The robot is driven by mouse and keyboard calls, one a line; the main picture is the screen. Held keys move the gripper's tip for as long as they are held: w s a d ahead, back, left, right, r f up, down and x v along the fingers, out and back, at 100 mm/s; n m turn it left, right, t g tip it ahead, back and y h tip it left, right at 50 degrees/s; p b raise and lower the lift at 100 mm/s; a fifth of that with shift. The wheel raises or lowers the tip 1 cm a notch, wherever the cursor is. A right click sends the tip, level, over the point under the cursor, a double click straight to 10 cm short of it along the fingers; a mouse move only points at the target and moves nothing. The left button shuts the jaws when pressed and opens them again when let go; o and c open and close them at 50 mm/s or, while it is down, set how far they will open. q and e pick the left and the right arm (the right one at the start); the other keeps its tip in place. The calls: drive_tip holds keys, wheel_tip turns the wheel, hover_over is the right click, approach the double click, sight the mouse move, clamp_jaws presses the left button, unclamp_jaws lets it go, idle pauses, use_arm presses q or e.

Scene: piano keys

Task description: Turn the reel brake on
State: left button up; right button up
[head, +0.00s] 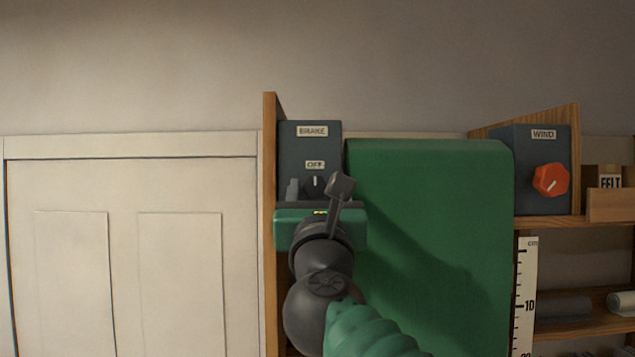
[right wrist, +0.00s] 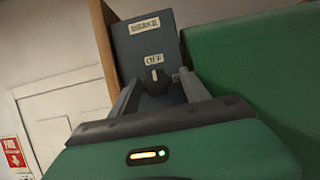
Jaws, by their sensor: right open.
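The brake box (head: 310,145) is dark grey-blue, with a BRAKE label at the top and an OFF label (head: 315,165) below it. Under the OFF label is a black knob (head: 316,184) with a white pointer mark standing upright. In the right wrist view the knob (right wrist: 155,83) shows between the fingers. My right gripper (head: 314,191) is open, one finger on each side of the knob; I cannot tell whether either touches it. It also shows in the right wrist view (right wrist: 158,86). My left gripper is not in view.
A large green panel (head: 430,170) stands close on the right of the brake box. A wooden upright (head: 269,180) borders it on the left. Farther right are a WIND box (head: 535,150) with a red knob (head: 550,180) and shelves. A white panelled door (head: 130,180) is at left.

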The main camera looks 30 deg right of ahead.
drive_tip(key=shift+s+d+r, duration=0.1)
drive_tip(key=shift+s, duration=0.35)
drive_tip(key=shift+a, duration=0.3)
drive_tip(key=shift+c, duration=1.2)
drive_tip(key=shift+w+a, duration=0.3)
drive_tip(key=shift+a, duration=0.1)
drive_tip(key=c, duration=0.5)
drive_tip(key=shift+c, duration=1.2)
drive_tip(key=shift+d, duration=0.25)
clamp_jaws()
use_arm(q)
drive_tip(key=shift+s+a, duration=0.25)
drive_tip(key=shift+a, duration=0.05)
